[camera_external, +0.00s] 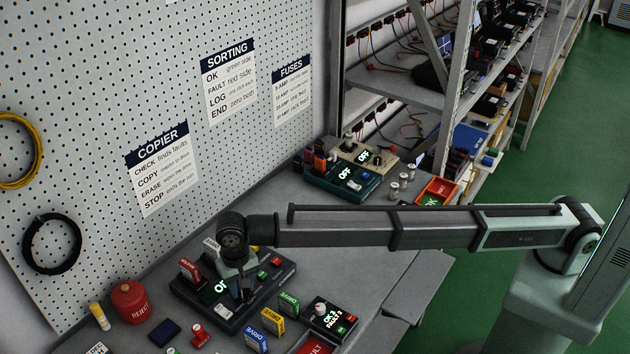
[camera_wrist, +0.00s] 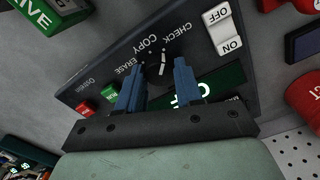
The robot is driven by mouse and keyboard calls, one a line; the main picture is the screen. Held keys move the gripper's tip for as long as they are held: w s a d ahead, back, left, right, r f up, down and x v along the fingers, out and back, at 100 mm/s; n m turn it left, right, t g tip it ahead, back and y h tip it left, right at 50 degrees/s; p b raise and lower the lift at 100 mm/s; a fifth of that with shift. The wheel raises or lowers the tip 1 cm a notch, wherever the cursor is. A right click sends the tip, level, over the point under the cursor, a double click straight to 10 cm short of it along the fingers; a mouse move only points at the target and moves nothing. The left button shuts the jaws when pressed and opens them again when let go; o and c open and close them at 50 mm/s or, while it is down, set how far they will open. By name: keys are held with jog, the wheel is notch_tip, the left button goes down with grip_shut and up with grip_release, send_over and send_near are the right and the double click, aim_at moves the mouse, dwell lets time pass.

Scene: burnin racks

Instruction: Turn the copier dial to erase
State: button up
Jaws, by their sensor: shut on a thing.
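The copier (camera_external: 222,323) is a dark box on the bench, with the lit start of a word on its display. In the wrist view the copier panel (camera_wrist: 88,82) carries the words CHECK, COPY and ERASE around the dial (camera_wrist: 156,71). The dial is dark, with a white mark toward the CHECK and COPY side; its exact setting is unclear. My gripper (camera_external: 243,288) points down over the copier. In the wrist view the two blue fingers of my gripper (camera_wrist: 160,76) are on either side of the dial, shut on it. They hide part of the panel.
A white ON/OFF rocker (camera_wrist: 222,29), a red button (camera_wrist: 84,109) and a green button (camera_wrist: 109,94) are close to the dial. A red drive (camera_external: 190,270) stands in the copier. Yellow, blue and green drives (camera_external: 272,321) stand in front. A red reject pot (camera_external: 130,301) is at left.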

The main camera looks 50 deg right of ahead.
dwell(0.3)
jog(key=n, duration=0.8)
jog(key=shift+n, duration=0.3)
jog(key=n, duration=0.4)
jog(key=shift+n, duration=2)
jog(key=o, duration=1)
